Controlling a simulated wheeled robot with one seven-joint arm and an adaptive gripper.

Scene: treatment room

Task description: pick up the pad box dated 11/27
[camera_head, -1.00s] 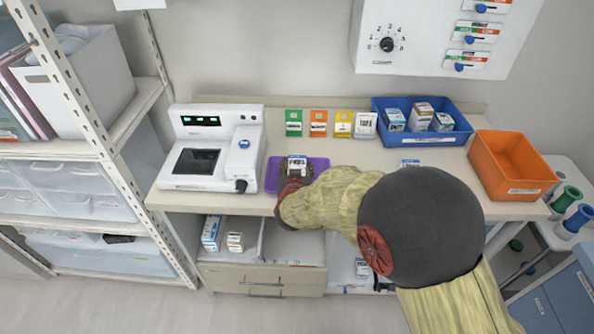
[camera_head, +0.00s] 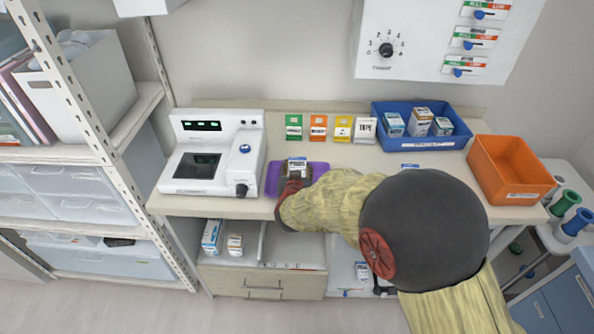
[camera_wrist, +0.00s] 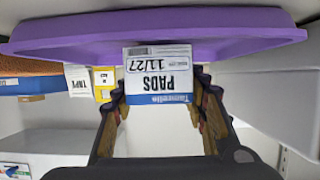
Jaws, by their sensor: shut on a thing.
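The pad box (camera_wrist: 158,83) is white and blue, and its upside-down label reads PADS 11/27 in the wrist view. My gripper (camera_wrist: 160,98) is shut on it, with a dark finger on each side. In the head view the box (camera_head: 297,167) is at the purple tray (camera_head: 318,170) on the counter. My gripper (camera_head: 294,182) is on its near side, partly hidden by my arm. I cannot tell whether the box touches the tray.
A white device (camera_head: 211,152) stands close left of the tray. Coloured cards stand behind it. A blue bin (camera_head: 424,141) with several boxes and an orange bin (camera_head: 510,168) are at the right. More boxes stand on the shelf below (camera_head: 212,235).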

